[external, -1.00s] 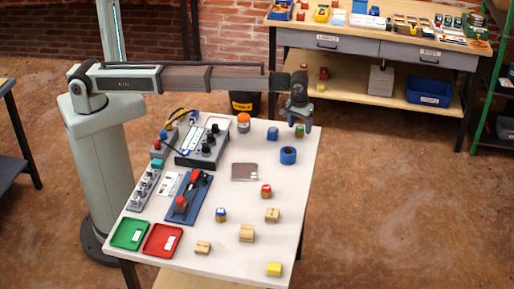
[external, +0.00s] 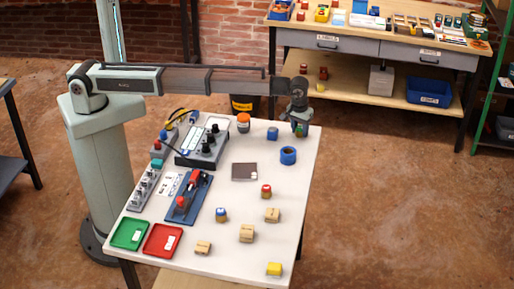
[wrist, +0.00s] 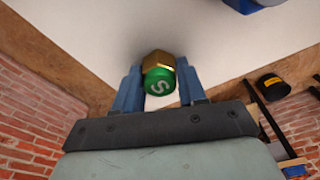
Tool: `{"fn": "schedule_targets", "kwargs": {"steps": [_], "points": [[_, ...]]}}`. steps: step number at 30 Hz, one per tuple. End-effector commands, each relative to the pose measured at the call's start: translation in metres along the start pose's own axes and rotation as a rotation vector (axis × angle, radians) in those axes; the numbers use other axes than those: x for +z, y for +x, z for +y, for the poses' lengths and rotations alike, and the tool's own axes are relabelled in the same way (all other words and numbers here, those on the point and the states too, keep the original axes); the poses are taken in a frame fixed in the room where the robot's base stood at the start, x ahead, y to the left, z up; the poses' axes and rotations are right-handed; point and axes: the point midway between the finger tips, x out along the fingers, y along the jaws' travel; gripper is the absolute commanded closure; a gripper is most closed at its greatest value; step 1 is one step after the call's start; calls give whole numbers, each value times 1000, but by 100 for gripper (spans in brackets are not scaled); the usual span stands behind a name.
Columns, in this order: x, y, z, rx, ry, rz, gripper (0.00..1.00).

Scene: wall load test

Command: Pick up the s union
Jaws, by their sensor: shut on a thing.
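The s union (wrist: 159,83) has a round green cap marked with a white S and a brass hex body. In the wrist view it sits between the two blue fingers of my gripper (wrist: 158,76), which are shut on it from both sides. In the external view my gripper (external: 299,127) is at the far right corner of the white table, and only a little green of the s union (external: 300,131) shows between the fingers. I cannot tell whether its underside touches the table.
A blue ring (external: 288,156) stands just in front of my gripper and a blue piece (external: 272,133) is to its left. An orange-and-white jar (external: 243,123) is farther left. Several small blocks and capped pieces stand toward the front of the white table (external: 240,208).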

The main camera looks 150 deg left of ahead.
Motion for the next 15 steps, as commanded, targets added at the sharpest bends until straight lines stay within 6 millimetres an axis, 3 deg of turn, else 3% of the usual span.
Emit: {"fn": "schedule_targets", "kwargs": {"steps": [10, 15], "points": [[0, -2, 0, 0, 0, 0, 92], [-3, -20, 0, 1, 0, 0, 92]]}}
